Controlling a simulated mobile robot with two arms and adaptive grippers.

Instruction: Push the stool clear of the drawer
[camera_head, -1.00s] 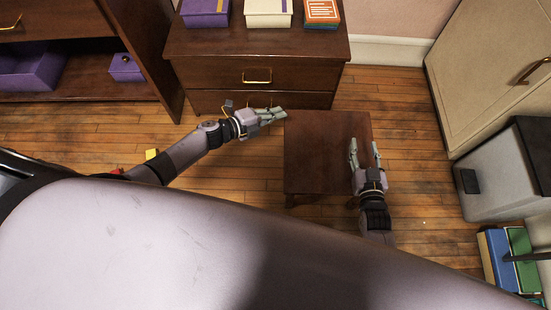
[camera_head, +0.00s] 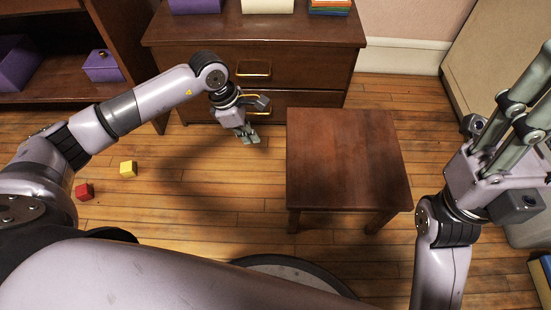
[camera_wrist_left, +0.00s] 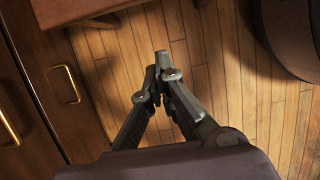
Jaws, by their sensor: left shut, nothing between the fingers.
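The brown wooden stool (camera_head: 345,160) stands upright on the floor, close in front of the right part of the dark wooden chest. The chest's lower drawer (camera_head: 290,101) is closed, and the stool top overlaps its right end in the head view. My left gripper (camera_head: 248,140) is shut and empty, pointing down left of the stool and apart from it. In the left wrist view its fingertips (camera_wrist_left: 162,62) meet over bare floor, with part of the stool (camera_wrist_left: 62,32) at upper left. My right gripper (camera_head: 530,95) is raised right of the stool, fingers apart and empty.
The chest's upper drawer (camera_head: 228,64) is closed. A yellow cube (camera_head: 128,169) and a red cube (camera_head: 84,191) lie on the floor at left. A shelf with purple boxes (camera_head: 103,66) stands at far left. Floor right of the stool looks clear up to the pale cabinet (camera_head: 485,50).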

